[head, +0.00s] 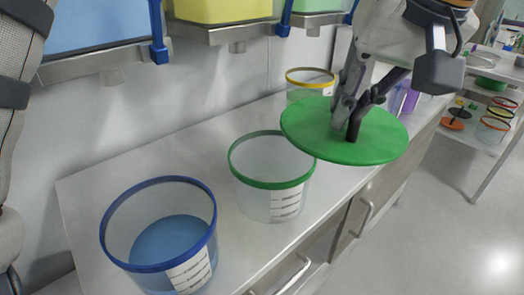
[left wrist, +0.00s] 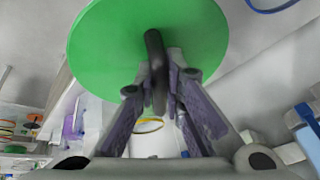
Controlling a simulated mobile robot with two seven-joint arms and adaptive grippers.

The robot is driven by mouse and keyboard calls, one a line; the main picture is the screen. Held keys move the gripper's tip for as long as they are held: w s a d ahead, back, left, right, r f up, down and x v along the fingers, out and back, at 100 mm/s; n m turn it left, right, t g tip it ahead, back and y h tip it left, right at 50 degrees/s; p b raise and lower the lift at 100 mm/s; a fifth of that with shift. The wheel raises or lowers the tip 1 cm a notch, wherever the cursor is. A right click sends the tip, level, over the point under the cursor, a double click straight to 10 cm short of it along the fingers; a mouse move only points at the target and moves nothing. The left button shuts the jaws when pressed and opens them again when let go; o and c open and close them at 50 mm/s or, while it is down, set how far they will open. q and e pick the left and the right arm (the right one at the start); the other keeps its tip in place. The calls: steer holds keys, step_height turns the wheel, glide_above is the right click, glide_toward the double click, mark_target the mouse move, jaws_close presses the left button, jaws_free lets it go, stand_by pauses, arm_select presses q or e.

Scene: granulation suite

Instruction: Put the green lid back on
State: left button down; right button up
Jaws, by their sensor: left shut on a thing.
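The green lid (head: 302,128) is a flat round disc with a dark upright handle. My left gripper (head: 350,122) is shut on that handle and holds the lid above the counter, up and to the right of the green-rimmed tub in the picture. In the left wrist view the lid (left wrist: 110,50) fills the top, with its handle between the fingers of the left gripper (left wrist: 165,82). The clear green-rimmed tub (head: 250,200) stands open on the counter, with a label on its front. The lid's left edge overlaps the tub's far right rim in the head view. My right gripper is not in view.
On the counter (head: 92,205), an open blue-rimmed tub (head: 125,255) with blue contents stands front left. A yellow-rimmed tub (head: 310,78) and a purple thing (head: 405,100) stand farther back. Hoppers hang above. A shelf rack (head: 475,140) with lids and tubs is at right.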

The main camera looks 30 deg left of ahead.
mark_target(297, 106)
arm_select(q)
steer(key=shift+a+r, duration=0.1)
steer(key=shift+a, duration=0.05)
steer(key=w+a+f, duration=0.1)
steer(key=a, duration=0.1)
steer(key=w+a+f, duration=0.1)
steer(key=a, duration=0.2)
steer(key=w+a+f, duration=0.1)
steer(key=a+f, duration=0.1)
steer(key=shift+a, duration=0.4)
steer(key=a+x, duration=0.1)
steer(key=x, duration=0.9)
steer(key=shift+s+a, duration=0.3)
steer(key=shift+s, duration=0.05)
steer(key=c, duration=1.7)
jaws_free()
steer(key=shift+r, duration=0.1)
